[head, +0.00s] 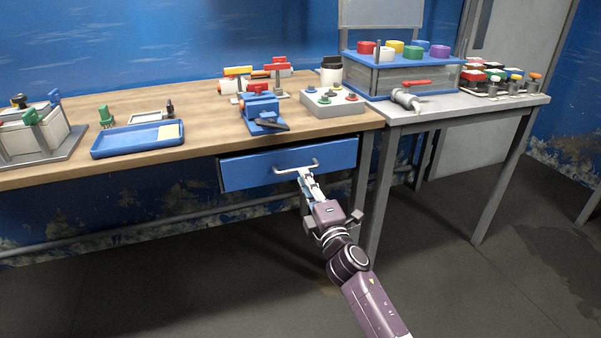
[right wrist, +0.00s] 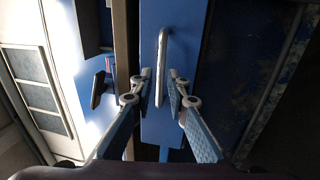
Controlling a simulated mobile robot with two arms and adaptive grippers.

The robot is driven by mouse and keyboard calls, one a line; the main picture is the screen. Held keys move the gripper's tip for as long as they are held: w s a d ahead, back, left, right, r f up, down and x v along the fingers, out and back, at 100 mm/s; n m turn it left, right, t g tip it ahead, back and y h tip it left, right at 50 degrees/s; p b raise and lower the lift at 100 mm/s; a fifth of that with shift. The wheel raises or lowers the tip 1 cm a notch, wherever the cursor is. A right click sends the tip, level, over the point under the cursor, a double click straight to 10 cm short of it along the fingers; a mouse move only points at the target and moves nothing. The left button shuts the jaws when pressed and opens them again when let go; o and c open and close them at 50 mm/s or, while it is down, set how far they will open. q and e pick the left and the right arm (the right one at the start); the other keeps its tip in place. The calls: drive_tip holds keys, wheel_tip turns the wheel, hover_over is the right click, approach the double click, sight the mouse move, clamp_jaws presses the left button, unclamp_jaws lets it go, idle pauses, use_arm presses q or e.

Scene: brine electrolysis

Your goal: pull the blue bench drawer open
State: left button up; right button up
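The blue bench drawer (head: 245,172) is under the right end of the wooden workbench (head: 200,98). Its front looks close to the bench frame, and I see no open gap above it. A pale bar handle (head: 297,168) is on the front. My right gripper (head: 305,172) reaches up to the handle from below. In the right wrist view, the handle (right wrist: 161,68) stands between the two fingertips (right wrist: 159,78), which are apart with small gaps beside the bar. The blue drawer front (right wrist: 150,125) shows behind them. My left gripper is not in view.
A blue tray (head: 130,144), a blue vise (head: 262,112) and a grey control box (head: 332,104) stand on the bench. A grey table (head: 450,108) adjoins on the right, its leg near my right arm. The floor before the drawer is clear apart from my arm.

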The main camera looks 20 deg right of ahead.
drive_tip(key=w, duration=0.4)
drive_tip(key=shift+w+r+b, duration=0.35)
drive_tip(key=shift+w+r, duration=0.05)
drive_tip(key=shift+a, duration=0.1)
clamp_jaws()
